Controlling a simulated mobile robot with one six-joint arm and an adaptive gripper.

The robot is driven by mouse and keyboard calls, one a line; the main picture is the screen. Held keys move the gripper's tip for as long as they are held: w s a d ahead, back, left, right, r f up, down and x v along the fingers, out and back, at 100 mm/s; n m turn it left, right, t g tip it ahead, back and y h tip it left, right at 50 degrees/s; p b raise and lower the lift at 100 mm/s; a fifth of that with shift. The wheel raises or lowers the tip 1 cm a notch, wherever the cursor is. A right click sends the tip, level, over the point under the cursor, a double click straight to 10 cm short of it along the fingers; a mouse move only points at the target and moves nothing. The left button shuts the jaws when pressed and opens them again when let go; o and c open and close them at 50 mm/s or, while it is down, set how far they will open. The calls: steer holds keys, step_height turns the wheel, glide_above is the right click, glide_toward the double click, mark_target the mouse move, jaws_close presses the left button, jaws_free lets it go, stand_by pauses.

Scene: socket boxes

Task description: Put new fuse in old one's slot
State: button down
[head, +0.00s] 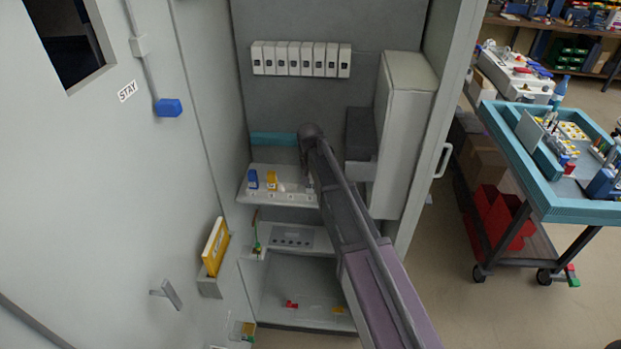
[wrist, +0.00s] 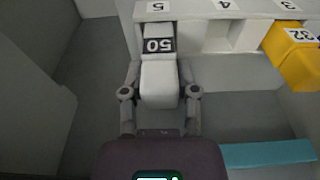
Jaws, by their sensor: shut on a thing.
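My gripper (wrist: 160,94) is shut on a white fuse (wrist: 160,78) marked 50, with one finger on each side of it. The fuse lines up with slot 5 of the white fuse panel (wrist: 200,13); its far end reaches into the slot's mouth. How deep it sits I cannot tell. Slot 4 (wrist: 216,37) beside it is empty. A yellow fuse (wrist: 294,52) marked 32 is in slot 3. In the head view a blue fuse (head: 253,179) stands left of the yellow one (head: 271,181), and my arm partly hides the panel's right end.
A row of several white breakers (head: 300,59) is on the cabinet's back wall. A grey-white box (head: 405,130) stands close right of my arm. Small red (head: 291,304) and yellow pieces lie on the cabinet floor. A cart with a blue tray (head: 553,205) is outside at right.

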steer(key=shift+f, duration=0.4)
steer(key=shift+c, duration=1.5)
jaws_free()
steer(key=shift+r, duration=0.2)
